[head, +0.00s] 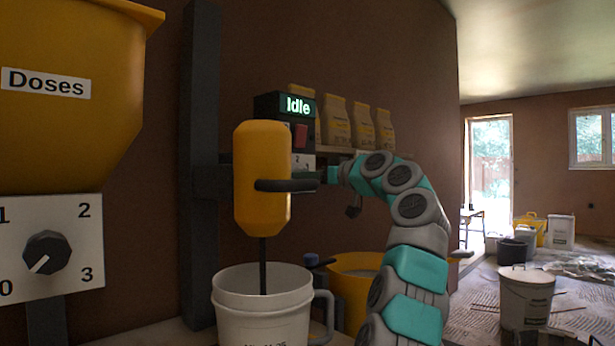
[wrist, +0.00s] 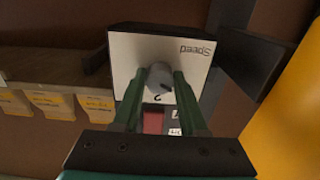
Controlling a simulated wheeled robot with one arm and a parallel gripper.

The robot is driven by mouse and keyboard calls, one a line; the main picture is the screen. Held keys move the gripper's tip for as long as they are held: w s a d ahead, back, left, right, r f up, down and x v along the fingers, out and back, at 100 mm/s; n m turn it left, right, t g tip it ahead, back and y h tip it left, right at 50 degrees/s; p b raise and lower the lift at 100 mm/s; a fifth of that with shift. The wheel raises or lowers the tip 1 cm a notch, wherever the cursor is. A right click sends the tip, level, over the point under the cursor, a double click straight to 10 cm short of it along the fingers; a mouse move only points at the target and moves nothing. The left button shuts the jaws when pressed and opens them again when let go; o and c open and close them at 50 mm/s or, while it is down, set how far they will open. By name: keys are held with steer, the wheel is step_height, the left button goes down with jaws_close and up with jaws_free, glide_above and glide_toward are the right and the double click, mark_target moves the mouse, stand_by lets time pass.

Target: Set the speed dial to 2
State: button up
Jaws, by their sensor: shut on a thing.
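The speed dial (wrist: 160,78) is a grey knob on a white plate (wrist: 135,55) marked "Speed", which appears upside down in the wrist view. My gripper (wrist: 158,82) is shut on the dial, with one green finger on each side of it. A digit that looks like 2 shows just below the knob; the fingers hide most other marks, and I cannot tell where the pointer stands. The display (head: 298,106) above reads "Idle".
A red switch (head: 301,134) sits above the speed plate. The mixer's rod reaches into a white bucket (head: 262,312). A yellow bucket (head: 355,280) stands behind it. Bags (head: 362,125) line a shelf. A separate "Doses" hopper (head: 65,120) with its own dial (head: 47,252) is at left.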

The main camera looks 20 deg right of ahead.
steer(key=shift+m, duration=0.4)
jaws_close()
steer(key=shift+r+m+p, duration=0.15)
steer(key=shift+m+p, duration=4.2)
steer(key=shift+m, duration=1.05)
steer(key=o, duration=1.1)
jaws_free()
steer(key=shift+s, duration=0.1)
